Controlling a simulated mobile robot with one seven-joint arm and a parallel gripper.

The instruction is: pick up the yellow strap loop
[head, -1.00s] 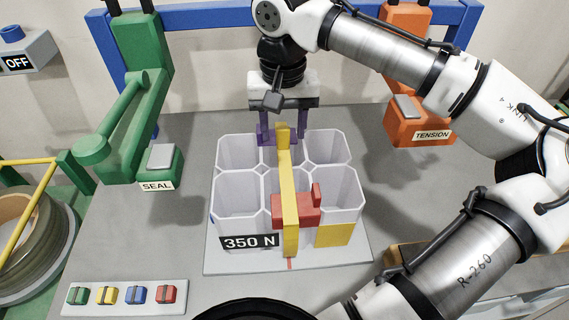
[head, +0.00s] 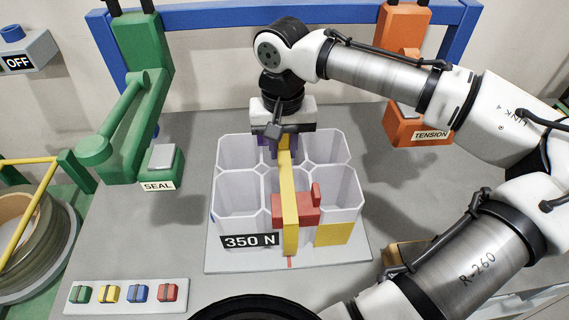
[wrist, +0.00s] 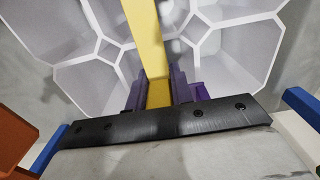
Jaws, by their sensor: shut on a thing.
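The yellow strap loop (head: 289,217) runs over the top of a white block of several open cells (head: 231,207) and down its front face. A red buckle-like piece (head: 296,210) sits on the strap at the front. My gripper (wrist: 158,92) has purple fingers on both sides of the yellow strap (wrist: 146,38) in the wrist view, shut on it at the back part of the block. In the head view my gripper (head: 279,148) is partly hidden behind the strap and cell walls.
The block stands on a light plate (head: 222,262) with a "350 N" label (head: 249,240). A green SEAL station (head: 160,168) is at left and an orange TENSION station (head: 418,125) at right. Coloured buttons (head: 123,294) lie front left. Grey table is clear between.

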